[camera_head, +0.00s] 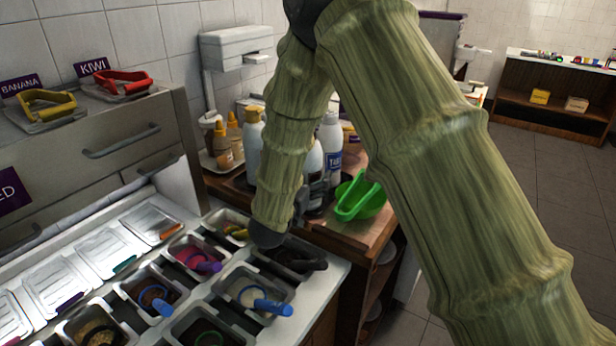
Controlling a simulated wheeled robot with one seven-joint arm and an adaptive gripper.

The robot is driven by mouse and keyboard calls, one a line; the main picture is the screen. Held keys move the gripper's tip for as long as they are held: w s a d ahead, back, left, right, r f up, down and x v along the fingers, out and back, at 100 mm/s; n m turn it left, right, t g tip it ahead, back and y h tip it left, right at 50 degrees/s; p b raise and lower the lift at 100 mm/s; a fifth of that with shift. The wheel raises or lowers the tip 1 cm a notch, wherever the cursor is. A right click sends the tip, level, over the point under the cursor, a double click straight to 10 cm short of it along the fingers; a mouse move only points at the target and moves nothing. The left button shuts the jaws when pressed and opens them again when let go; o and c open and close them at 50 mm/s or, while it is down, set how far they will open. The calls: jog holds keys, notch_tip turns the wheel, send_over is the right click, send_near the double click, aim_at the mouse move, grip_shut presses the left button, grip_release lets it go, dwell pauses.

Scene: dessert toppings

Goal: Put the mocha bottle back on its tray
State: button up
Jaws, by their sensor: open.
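Several bottles stand on the wooden counter behind my arm. A white bottle with a blue label (331,150) stands upright, and another pale bottle (314,165) is partly hidden beside it. A cream bottle with a yellow cap (253,135) stands further left. Small brown bottles with orange caps (223,147) stand on a light tray (207,160). A dark tray (238,182) lies under the larger bottles. I cannot read which one is mocha. My gripper (312,194) is open, small and dark, in front of the pale bottles; my forearm hides part of this area, and contact is unclear.
Topping containers with coloured scoops (262,303) fill the near counter. A metal cabinet (120,140) with red and yellow tools on top stands left. Open floor (540,185) lies right.

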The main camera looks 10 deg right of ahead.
jog(key=shift+r, duration=0.15)
jog(key=b+v, duration=0.1)
jog(key=v, duration=1.1)
jog(key=shift+b, duration=0.3)
notch_tip(320, 180, up, 9)
jog(key=p, duration=0.6)
